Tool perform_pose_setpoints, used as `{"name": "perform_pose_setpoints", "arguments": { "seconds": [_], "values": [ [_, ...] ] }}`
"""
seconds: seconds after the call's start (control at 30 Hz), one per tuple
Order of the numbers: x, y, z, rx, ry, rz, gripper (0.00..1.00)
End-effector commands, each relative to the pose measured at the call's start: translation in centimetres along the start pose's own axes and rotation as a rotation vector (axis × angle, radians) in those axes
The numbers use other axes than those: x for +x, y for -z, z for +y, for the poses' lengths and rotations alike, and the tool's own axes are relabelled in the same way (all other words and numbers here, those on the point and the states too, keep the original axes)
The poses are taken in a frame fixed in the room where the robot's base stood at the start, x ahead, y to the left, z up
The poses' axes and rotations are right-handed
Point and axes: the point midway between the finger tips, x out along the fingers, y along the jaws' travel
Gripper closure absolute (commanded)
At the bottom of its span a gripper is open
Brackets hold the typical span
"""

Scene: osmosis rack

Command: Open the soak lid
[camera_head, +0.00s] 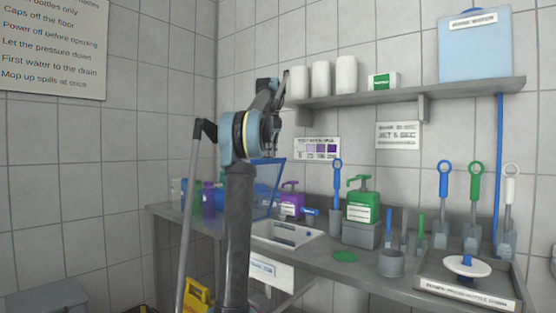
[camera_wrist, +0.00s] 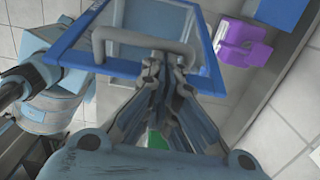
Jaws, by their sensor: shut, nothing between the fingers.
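The soak lid (camera_head: 275,190) is a clear panel in a blue frame. In the head view it stands raised and steeply tilted at the left end of the white soak tub (camera_head: 300,241), partly behind my arm. In the wrist view the lid (camera_wrist: 208,42) fills the upper middle, with a grey bar handle (camera_wrist: 145,36) across it. My gripper (camera_wrist: 166,68) is shut and empty, its fingertips within the handle's outline. I cannot tell whether they touch the handle or panel. In the head view the fingertips are not clearly visible.
A purple pump bottle (camera_head: 291,200) and a green pump bottle (camera_head: 363,205) stand behind and right of the tub. Upright brushes (camera_head: 442,205) and a tray (camera_head: 465,289) fill the bench's right side. A shelf (camera_head: 430,92) with bottles hangs above. A yellow object (camera_head: 198,296) is below.

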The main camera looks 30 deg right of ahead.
Motion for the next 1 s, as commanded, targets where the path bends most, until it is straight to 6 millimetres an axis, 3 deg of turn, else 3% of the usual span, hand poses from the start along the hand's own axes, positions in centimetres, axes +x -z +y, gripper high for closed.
{"name": "perform_pose_setpoints", "arguments": {
  "seconds": [0.2, 0.5, 1.0],
  "values": [
    [-0.6, -3.5, 0.0, -0.003, 0.000, -0.001, 1.00],
    [-0.8, -6.3, 0.0, -0.002, -0.001, -0.002, 1.00],
    [-0.9, -7.0, 0.0, 0.000, -0.001, -0.002, 1.00]
  ]
}}
